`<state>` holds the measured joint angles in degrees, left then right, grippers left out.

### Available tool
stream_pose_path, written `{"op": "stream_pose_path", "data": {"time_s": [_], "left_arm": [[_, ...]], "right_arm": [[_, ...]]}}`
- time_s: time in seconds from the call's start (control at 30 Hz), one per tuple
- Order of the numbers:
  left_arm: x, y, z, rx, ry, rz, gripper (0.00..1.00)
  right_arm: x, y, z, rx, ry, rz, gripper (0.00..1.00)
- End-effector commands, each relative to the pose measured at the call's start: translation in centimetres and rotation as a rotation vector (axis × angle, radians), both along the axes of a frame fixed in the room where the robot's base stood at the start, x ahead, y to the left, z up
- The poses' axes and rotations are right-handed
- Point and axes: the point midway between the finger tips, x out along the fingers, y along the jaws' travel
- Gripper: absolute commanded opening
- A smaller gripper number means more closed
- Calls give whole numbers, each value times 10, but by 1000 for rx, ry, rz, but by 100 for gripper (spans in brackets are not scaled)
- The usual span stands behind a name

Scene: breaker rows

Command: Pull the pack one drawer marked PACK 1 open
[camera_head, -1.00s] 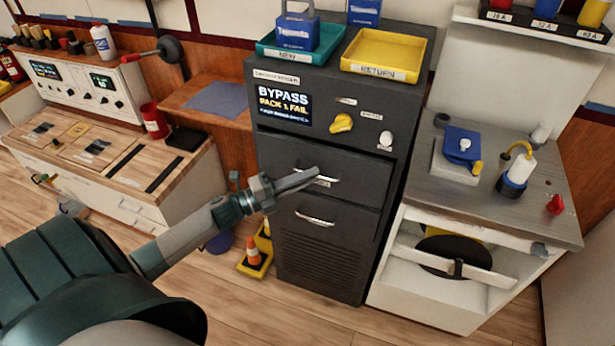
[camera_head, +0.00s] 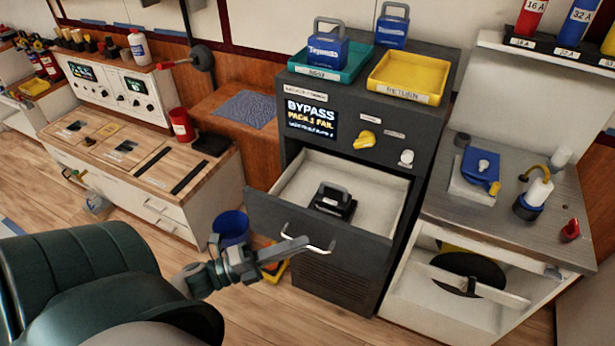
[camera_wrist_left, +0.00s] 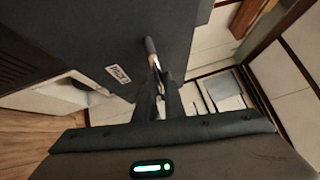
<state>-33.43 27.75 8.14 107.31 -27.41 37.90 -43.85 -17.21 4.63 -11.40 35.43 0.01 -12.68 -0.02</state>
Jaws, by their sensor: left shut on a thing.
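The upper drawer (camera_head: 268,212) of the dark cabinet stands open, its front pulled well out from the cabinet. A dark pack with a handle (camera_head: 334,200) sits inside on the light drawer floor. My left gripper (camera_head: 304,243) is shut on the drawer's metal handle (camera_head: 324,249), at its left part. In the left wrist view the gripper (camera_wrist_left: 158,78) closes on the handle (camera_wrist_left: 150,48), beside a white label (camera_wrist_left: 118,74) on the dark front, too small to read surely. My right gripper is not in view.
The cabinet top holds a teal tray (camera_head: 305,70) with a blue pack and a yellow RETURN tray (camera_head: 405,95). The cabinet screen (camera_head: 311,118) reads BYPASS, PACK 1 FAIL. A blue bin (camera_head: 231,227) stands on the floor left of the drawer. A white bench (camera_head: 405,285) stands at right.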

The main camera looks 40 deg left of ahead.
Motion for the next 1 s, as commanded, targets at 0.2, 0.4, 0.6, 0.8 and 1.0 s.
{"op": "stream_pose_path", "data": {"time_s": [0.2,0.4,0.6,0.8,1.0], "left_arm": [[-28,-6,0,1,2,2,0],[-35,-8,0,1,-1,0,0],[-35,-8,0,1,-1,0,0],[-35,-8,0,1,-1,0,28],[-34,-8,0,1,-1,0,28]], "right_arm": [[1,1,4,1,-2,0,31],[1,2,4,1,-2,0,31],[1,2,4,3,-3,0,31],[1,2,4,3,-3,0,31],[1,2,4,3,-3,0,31]]}}
